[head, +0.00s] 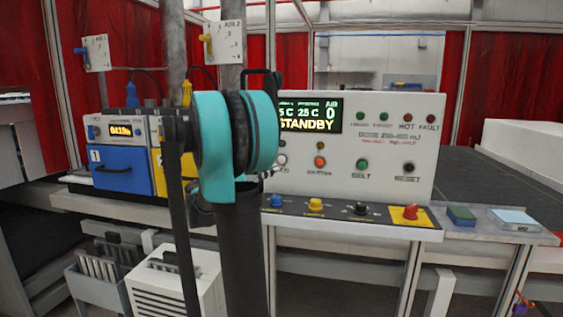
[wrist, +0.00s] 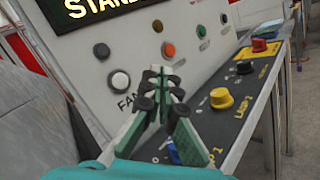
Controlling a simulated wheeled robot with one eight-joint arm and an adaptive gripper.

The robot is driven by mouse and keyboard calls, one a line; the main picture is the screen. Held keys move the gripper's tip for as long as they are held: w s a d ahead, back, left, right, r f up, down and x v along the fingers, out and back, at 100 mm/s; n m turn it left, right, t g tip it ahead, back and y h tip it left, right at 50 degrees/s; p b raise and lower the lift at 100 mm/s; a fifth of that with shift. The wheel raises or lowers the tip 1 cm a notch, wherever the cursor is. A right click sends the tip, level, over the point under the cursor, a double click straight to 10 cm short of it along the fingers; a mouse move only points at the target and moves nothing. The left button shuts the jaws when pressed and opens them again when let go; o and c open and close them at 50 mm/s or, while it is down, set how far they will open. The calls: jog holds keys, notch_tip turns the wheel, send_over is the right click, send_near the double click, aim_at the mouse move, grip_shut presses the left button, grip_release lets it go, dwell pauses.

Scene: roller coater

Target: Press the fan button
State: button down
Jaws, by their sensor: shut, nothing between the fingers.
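The fan button (wrist: 119,82) is a round white button on the sloped grey control panel, with the word FAN printed below it in the wrist view. In the head view the fan button (head: 281,160) shows at the edge of my arm, its label partly hidden. My gripper (wrist: 160,72) is shut and empty, its fingertips together in front of the panel. In the wrist view the fingertips appear to the right of the fan button and below the orange button (wrist: 168,49). They do not overlap the fan button; the gap to the panel is hard to judge.
A STANDBY display (head: 310,114) sits above the buttons. Green belt (head: 362,164) and black reset (head: 408,167) buttons lie farther right. A lower ledge carries a yellow knob (wrist: 221,98), a black knob (wrist: 245,67) and a red knob (wrist: 259,45). My turquoise arm blocks part of the head view.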

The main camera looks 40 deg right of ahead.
jog(key=shift+d, duration=0.1)
jog(key=w+d, duration=0.5)
jog(key=d, duration=0.1)
jog(key=shift+w+d, duration=0.25)
jog(key=shift+w, duration=0.1)
jog(key=shift+w+d, duration=0.1)
dwell(1.5)
jog(key=shift+w+d, duration=0.2)
jog(key=shift+d, duration=0.05)
jog(key=shift+w+d, duration=0.25)
jog(key=shift+d, duration=0.05)
dwell(0.9)
dwell(0.3)
jog(key=shift+s+a, duration=0.6)
jog(key=shift+a, duration=0.05)
